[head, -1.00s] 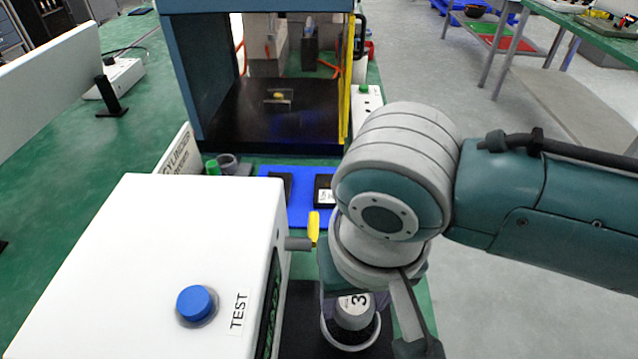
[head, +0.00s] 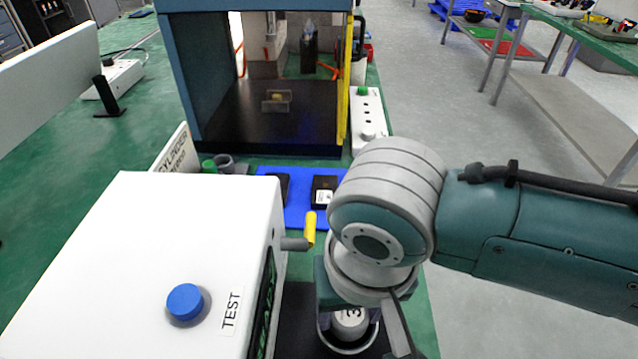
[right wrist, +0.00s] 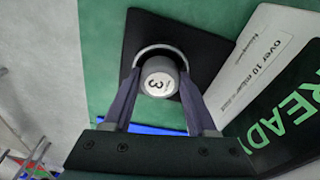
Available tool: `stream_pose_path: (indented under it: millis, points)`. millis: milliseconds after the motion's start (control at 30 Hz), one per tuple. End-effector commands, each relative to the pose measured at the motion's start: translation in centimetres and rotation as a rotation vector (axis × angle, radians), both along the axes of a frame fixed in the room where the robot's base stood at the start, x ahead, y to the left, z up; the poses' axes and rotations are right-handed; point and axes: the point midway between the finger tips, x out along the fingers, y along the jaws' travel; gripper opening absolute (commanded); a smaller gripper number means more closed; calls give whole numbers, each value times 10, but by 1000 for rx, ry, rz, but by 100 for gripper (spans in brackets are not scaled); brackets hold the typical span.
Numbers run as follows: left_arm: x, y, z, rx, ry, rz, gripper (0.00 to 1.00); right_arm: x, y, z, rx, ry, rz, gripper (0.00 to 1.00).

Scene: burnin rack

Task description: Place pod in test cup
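The pod (right wrist: 162,84) is a grey cylinder with a white top marked 3. It also shows in the head view (head: 350,318), below my right wrist. My right gripper (right wrist: 160,92) points down with one finger on each side of the pod, and the fingers appear to press on it. The pod is upright and at least partly inside the ring of the test cup (head: 347,347), on a black base; its lower end is hidden. The cup's rim (right wrist: 158,47) shows around the pod in the right wrist view. My left gripper is not in view.
The white test box (head: 120,260) with a blue button and a yellow-handled lever (head: 309,228) stands close left of the cup. Its screen reads READY. A blue mat (head: 298,208) with black blocks lies behind. An open chamber (head: 270,110) stands farther back.

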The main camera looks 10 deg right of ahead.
Motion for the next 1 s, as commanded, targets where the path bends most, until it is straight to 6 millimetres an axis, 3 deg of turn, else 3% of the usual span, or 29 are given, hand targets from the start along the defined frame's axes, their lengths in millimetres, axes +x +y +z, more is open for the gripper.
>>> stream_pose_path:
  millis: [33,200,267,700,1000]
  points:
    - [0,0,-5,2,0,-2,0,-4,-7,-13,-16,5,-1,69]
    - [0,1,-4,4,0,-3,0,-4,-8,-10,-19,5,1,88]
    - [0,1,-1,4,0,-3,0,-4,-9,-3,-20,4,2,88]
    - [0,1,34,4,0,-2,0,-13,-3,97,-9,3,-1,88]
    - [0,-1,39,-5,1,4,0,-16,-2,123,-9,4,-2,88]
